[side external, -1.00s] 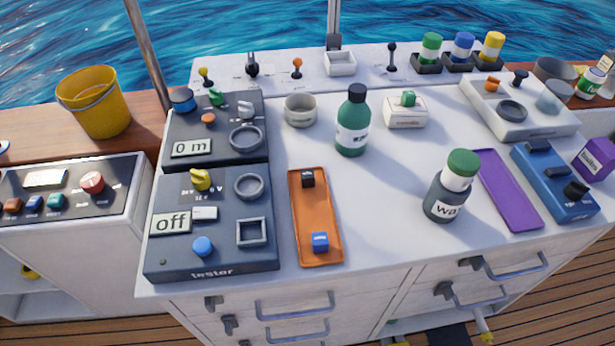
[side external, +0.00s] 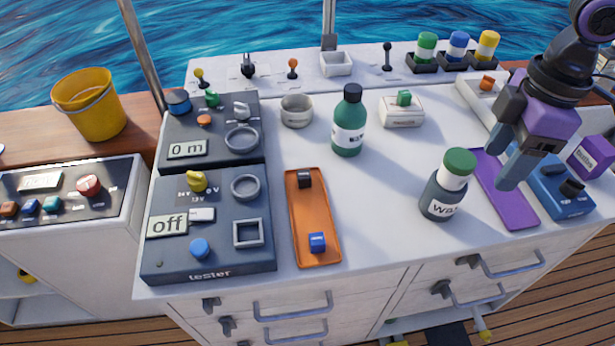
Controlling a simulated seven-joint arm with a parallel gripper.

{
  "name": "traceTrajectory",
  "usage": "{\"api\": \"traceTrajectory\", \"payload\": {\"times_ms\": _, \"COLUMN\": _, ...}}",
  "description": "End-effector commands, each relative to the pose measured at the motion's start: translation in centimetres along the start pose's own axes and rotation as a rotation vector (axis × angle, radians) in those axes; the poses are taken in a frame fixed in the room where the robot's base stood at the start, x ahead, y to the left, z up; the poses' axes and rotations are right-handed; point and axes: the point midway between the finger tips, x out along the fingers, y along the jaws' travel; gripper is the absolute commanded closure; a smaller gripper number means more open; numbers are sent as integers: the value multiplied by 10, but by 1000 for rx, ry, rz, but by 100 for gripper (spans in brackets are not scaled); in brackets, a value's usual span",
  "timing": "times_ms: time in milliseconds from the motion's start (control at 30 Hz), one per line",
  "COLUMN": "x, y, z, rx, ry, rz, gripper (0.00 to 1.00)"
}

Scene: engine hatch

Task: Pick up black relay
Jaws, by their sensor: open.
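The black relay (side external: 304,180) is a small dark cube. It sits at the far end of the narrow orange tray (side external: 318,218), left of the middle of the white worktop. A blue cube (side external: 317,242) sits near the tray's front end. My gripper (side external: 505,170) is at the right, above the purple tray and the blue device. Its two grey fingers point down and are apart, with nothing between them. It is well to the right of the relay.
A dark tester (side external: 210,262) stands left of the orange tray. A green bottle (side external: 348,125) and a wax bottle (side external: 447,188) stand between my gripper and the tray. A purple tray (side external: 515,212) and a blue device (side external: 567,198) lie at the right.

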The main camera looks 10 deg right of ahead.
Motion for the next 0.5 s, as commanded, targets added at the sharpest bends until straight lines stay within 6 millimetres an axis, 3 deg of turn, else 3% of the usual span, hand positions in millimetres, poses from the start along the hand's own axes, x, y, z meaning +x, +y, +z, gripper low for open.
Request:
{"api": "traceTrajectory", "payload": {"times_ms": 33, "x": -1, "y": 8, "z": -22, "rx": -14, "ry": 1, "rz": -2, "gripper": 40}}
{"api": "traceTrajectory", "payload": {"times_ms": 200, "x": -4, "y": 32, "z": -87, "rx": -69, "ry": 11, "rz": -9, "gripper": 40}}
{"api": "traceTrajectory", "payload": {"times_ms": 500, "x": 3, "y": 69, "z": -185, "rx": -171, "ry": 31, "rz": -15, "gripper": 40}}
